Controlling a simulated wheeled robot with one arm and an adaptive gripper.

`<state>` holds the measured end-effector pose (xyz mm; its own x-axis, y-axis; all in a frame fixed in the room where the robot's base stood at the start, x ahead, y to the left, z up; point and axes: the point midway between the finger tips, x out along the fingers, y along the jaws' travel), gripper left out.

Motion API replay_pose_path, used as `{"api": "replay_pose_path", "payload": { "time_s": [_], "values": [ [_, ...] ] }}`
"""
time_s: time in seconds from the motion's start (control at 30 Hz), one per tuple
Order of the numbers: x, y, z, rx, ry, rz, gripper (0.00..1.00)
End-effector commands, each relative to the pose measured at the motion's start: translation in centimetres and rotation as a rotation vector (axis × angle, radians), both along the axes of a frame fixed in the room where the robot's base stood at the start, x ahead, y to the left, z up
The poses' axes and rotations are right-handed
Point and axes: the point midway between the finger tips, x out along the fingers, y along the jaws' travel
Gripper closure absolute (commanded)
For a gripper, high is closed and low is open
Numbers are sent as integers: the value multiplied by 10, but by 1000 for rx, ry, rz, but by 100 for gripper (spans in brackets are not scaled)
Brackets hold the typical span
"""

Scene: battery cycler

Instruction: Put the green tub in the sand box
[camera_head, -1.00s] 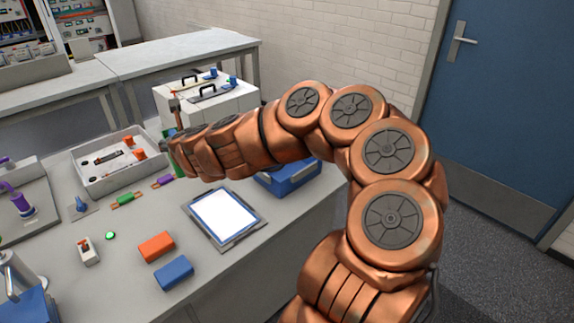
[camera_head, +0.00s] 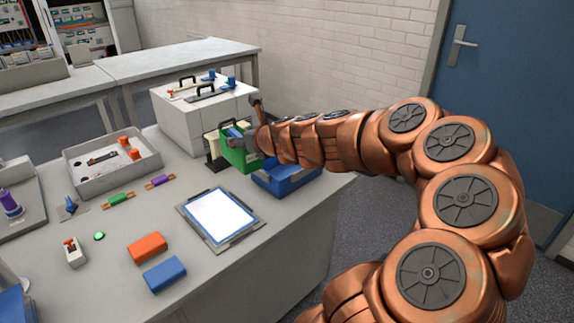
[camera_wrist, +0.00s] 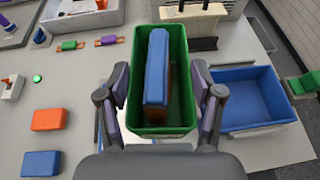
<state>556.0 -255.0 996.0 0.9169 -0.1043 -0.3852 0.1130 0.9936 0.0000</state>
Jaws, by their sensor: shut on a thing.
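The green tub (camera_head: 235,157) is at the back right of the bench, beside the blue open bin. In the wrist view the tub (camera_wrist: 179,118) is upright, with a blue block (camera_wrist: 157,65) standing inside it. My gripper (camera_wrist: 161,92) has a finger on each side of the tub and is shut on it. In the head view my gripper (camera_head: 245,143) is partly hidden by the tub and my arm. I cannot tell whether the tub touches the bench. No box is clearly recognisable as the sand box.
The blue open bin (camera_wrist: 250,95) is empty, right of the tub. A cream block on a dark stand (camera_wrist: 200,15) is behind the tub, near a white cabinet (camera_head: 200,120). A grey tray (camera_head: 80,178), tablet (camera_head: 220,217), and orange (camera_head: 147,247) and blue blocks (camera_head: 165,274) lie leftward.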

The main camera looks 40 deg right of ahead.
Motion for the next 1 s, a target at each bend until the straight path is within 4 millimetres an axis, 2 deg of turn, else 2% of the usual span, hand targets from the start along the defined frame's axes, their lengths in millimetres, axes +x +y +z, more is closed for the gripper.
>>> {"api": "replay_pose_path", "payload": {
  "time_s": [0.03, 0.2, 0.6, 0.83, 1.0],
  "values": [
    [-8, -9, -5, -1, -2, -1, 100],
    [-32, -27, -11, -2, -3, 18, 100],
    [-91, -57, -26, -4, -2, 67, 100],
    [-110, -62, -29, -2, -3, 84, 100],
    [-107, -67, -30, 0, -3, 91, 100]
  ]
}}
